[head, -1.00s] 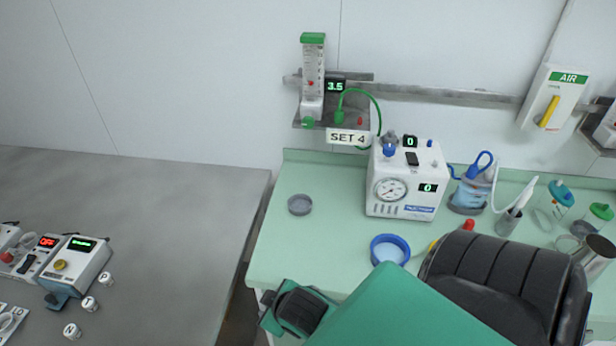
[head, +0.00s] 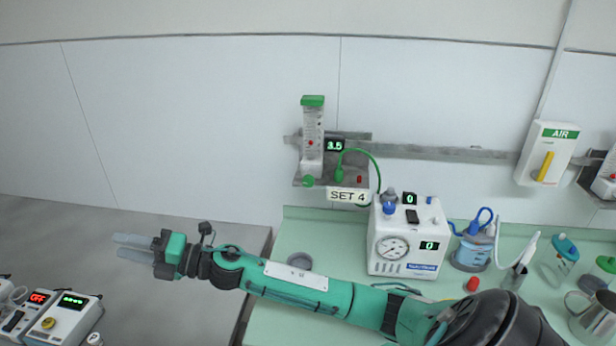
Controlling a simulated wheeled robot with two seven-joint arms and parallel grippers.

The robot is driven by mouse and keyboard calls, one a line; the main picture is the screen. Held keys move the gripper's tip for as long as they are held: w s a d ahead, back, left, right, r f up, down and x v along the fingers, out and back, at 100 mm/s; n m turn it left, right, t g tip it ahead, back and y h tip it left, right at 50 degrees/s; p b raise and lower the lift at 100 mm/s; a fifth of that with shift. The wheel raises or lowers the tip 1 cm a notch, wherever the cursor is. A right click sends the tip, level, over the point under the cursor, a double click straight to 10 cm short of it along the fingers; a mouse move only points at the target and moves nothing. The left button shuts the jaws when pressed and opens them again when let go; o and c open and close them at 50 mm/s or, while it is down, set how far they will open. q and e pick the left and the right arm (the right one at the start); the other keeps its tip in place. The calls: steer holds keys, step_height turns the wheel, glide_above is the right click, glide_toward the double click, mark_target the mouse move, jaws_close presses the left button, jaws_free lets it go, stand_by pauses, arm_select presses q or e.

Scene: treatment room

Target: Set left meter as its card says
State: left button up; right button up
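The left meter (head: 312,135) is a clear upright tube with a green cap and a red float, mounted on the wall rail. Its small display (head: 335,146) reads 3.5. Its card (head: 348,195) reads SET 4. A green knob (head: 308,181) sits at the tube's foot. My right gripper (head: 131,247) is at the left of the head view, well left of and lower than the meter, pointing left. My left gripper is not in view.
A white suction unit (head: 405,238) with a dial stands on the green counter (head: 300,214), below and right of the meter. A blue-topped jar (head: 472,247) is beside it. An AIR panel (head: 547,153) is on the wall. My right arm crosses above the counter.

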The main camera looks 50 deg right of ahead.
steer(key=r+n+g+y, duration=0.1)
steer(key=n+g, duration=0.2)
steer(key=n, duration=0.2)
step_height(320, 180, up, 10)
steer(key=n+g+h, duration=0.8)
steer(key=g+h, duration=0.4)
steer(key=h, duration=0.5)
glide_above(308, 177)
step_height(308, 177, down, 4)
steer(key=shift+d+f+b, duration=0.1)
steer(key=shift+d+b, duration=0.05)
steer(key=shift+b, duration=0.4)
step_height(308, 177, down, 9)
steer(key=shift+r+p, duration=0.2)
steer(key=shift+p, duration=0.75)
steer(key=shift+c, duration=0.2)
